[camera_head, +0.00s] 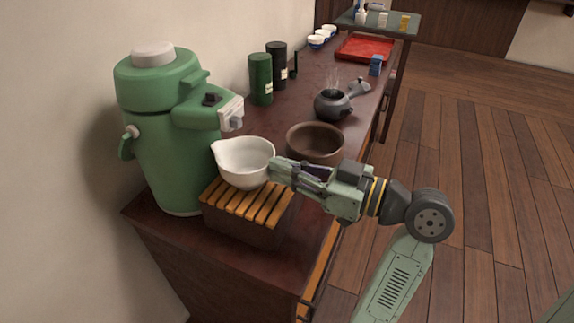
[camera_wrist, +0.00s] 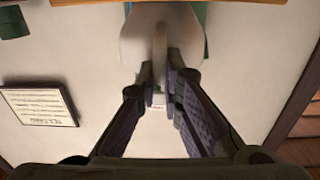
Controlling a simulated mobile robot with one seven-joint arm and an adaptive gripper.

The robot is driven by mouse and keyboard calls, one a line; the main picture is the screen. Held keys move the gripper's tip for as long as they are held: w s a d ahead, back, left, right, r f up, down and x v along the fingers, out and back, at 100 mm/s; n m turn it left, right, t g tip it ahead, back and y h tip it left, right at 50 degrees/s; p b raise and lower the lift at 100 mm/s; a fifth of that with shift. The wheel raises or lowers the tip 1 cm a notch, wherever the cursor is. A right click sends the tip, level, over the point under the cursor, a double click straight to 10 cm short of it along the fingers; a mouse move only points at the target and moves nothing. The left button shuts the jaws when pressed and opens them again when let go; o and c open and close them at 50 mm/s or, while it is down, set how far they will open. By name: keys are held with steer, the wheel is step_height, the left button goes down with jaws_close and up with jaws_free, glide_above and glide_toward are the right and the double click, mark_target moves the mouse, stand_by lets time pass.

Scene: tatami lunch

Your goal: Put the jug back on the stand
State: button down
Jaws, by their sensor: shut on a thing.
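The white jug (camera_head: 243,162) with a spout on its left is in the head view, upright over the slatted wooden stand (camera_head: 245,208). I cannot tell whether its base touches the slats. My gripper (camera_head: 277,172) comes from the right and is shut on the jug's handle. In the wrist view the jug (camera_wrist: 140,40) is at the top, and its handle lies between the fingertips of my gripper (camera_wrist: 168,82). The jug hides the back part of the stand, and my fingers hide the handle in the head view.
A green dispenser (camera_head: 160,130) stands close left of the jug. A brown bowl (camera_head: 315,140) is just behind my gripper. Beyond are a steaming dark teapot (camera_head: 332,104), green (camera_head: 261,80) and black canisters (camera_head: 276,62), and a red tray (camera_head: 365,48). Floor lies open at right.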

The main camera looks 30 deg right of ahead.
steer(key=c, duration=2.2)
jaws_free()
steer(key=shift+f, duration=0.15)
steer(key=o, duration=0.5)
steer(key=shift+r, duration=0.3)
steer(key=b+v, duration=0.2)
steer(key=v, duration=1)
steer(key=shift+f, duration=0.15)
